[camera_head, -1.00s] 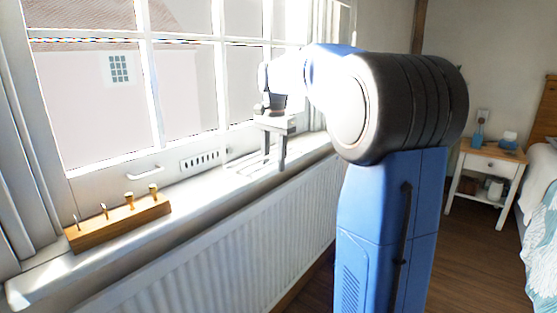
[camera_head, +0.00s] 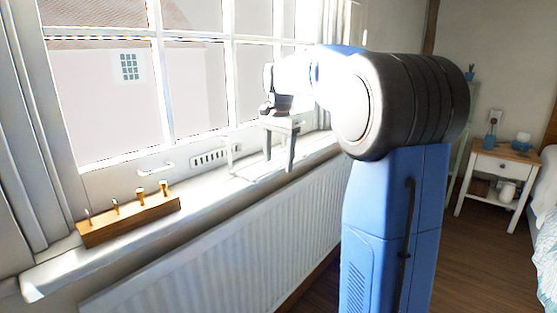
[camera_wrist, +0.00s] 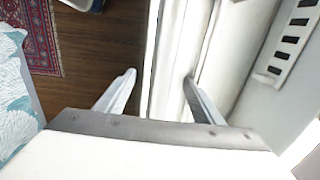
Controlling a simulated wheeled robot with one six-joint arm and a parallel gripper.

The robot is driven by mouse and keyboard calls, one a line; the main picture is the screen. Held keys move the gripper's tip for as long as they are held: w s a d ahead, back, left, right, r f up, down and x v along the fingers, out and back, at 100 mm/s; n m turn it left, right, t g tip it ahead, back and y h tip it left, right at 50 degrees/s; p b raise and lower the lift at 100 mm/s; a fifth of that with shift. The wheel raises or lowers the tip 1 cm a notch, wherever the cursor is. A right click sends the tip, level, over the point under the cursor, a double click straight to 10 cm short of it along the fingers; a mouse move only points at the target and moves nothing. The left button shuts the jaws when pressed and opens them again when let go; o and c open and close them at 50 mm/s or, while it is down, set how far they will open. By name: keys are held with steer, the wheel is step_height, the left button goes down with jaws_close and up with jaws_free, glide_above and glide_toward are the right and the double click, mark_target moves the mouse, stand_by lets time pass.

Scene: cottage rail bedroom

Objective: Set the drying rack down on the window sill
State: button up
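The white window sill (camera_head: 135,240) runs along under the window, and its bright strip shows between my fingers in the wrist view (camera_wrist: 172,75). My gripper (camera_head: 279,165) points down over the sill. Its two fingers are apart with nothing visible between them in the wrist view (camera_wrist: 160,90).
A wooden block with several pegs (camera_head: 130,222) sits on the sill at the left. A white radiator (camera_head: 215,240) is below the sill. The window (camera_head: 110,95) stands close behind. A white nightstand (camera_head: 498,165) and a bed (camera_head: 548,215) are at the right. Bare sill lies between block and frame.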

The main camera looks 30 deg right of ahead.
step_height(320, 180, up, 17)
steer(key=shift+s+r, duration=0.15)
steer(key=shift+s, duration=0.15)
stand_by(0.5)
steer(key=shift+d, duration=0.1)
stand_by(0.4)
steer(key=s+a+f+n+t, duration=0.1)
steer(key=s+a+f+n, duration=0.3)
steer(key=s+f, duration=0.6)
steer(key=s+a+f+n+t, duration=0.2)
steer(key=s+a+f+n, duration=0.3)
steer(key=s+f, duration=0.6)
steer(key=s+a+f+n+t, duration=0.1)
steer(key=s+a+f+n, duration=0.4)
steer(key=s+f, duration=0.6)
steer(key=shift+s+a+f, duration=0.25)
steer(key=shift+s+a, duration=0.15)
steer(key=shift+s, duration=0.05)
